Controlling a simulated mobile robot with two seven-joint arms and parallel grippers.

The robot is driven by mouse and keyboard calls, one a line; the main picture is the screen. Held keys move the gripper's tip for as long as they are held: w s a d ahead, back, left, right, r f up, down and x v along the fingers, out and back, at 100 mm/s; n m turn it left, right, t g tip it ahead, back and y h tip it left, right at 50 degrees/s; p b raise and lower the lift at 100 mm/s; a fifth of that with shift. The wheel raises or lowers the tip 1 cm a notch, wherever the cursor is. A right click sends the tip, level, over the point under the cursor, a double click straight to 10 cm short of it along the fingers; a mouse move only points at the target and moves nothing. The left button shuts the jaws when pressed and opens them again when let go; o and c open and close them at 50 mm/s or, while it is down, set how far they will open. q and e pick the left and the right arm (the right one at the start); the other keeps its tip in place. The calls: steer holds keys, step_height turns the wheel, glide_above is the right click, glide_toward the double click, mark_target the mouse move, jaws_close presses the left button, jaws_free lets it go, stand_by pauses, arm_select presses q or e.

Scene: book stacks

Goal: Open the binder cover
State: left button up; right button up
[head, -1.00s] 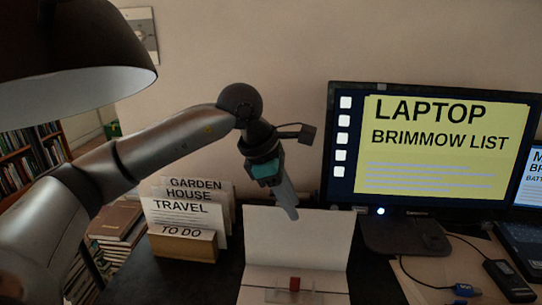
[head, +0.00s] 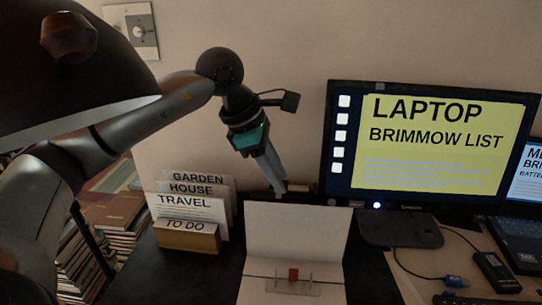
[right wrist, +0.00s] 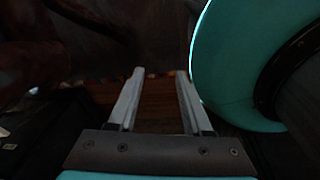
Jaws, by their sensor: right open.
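The white binder (head: 296,237) stands at the front edge of the head view. Its cover is raised steeply, and its lower part (head: 255,290) lies on the dark desk. A clear fitting with a red piece (head: 293,274) sits near the fold. My left gripper (head: 280,188) points down just above and behind the cover's top edge, left of its middle. Its fingers look close together, but I cannot tell the gap. My right gripper (right wrist: 158,82) is open and empty in the right wrist view. The binder cannot be made out there.
A wooden card holder (head: 187,238) with several cards stands left of the binder. A monitor (head: 428,145) stands at the right, with a laptop (head: 520,215) and cables beyond. A dark lamp shade (head: 70,80) hangs at upper left. Books (head: 115,215) are stacked at left.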

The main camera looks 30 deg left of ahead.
arm_select(q)
steer(key=v, duration=0.1)
steer(key=p+v, duration=0.1)
steer(key=v, duration=0.1)
steer(key=shift+w+a, duration=0.15)
steer(key=shift+a, duration=0.05)
arm_select(e)
steer(key=shift+s+a+r+g, duration=0.15)
steer(key=shift+s+a+r, duration=0.25)
steer(key=shift+s+a, duration=0.15)
steer(key=shift+s+a+r+g, duration=0.15)
steer(key=shift+s+a+r, duration=0.25)
steer(key=shift+s, duration=0.25)
arm_select(q)
steer(key=shift+r+p, duration=0.1)
steer(key=shift+p, duration=0.2)
arm_select(e)
steer(key=shift+r, duration=0.1)
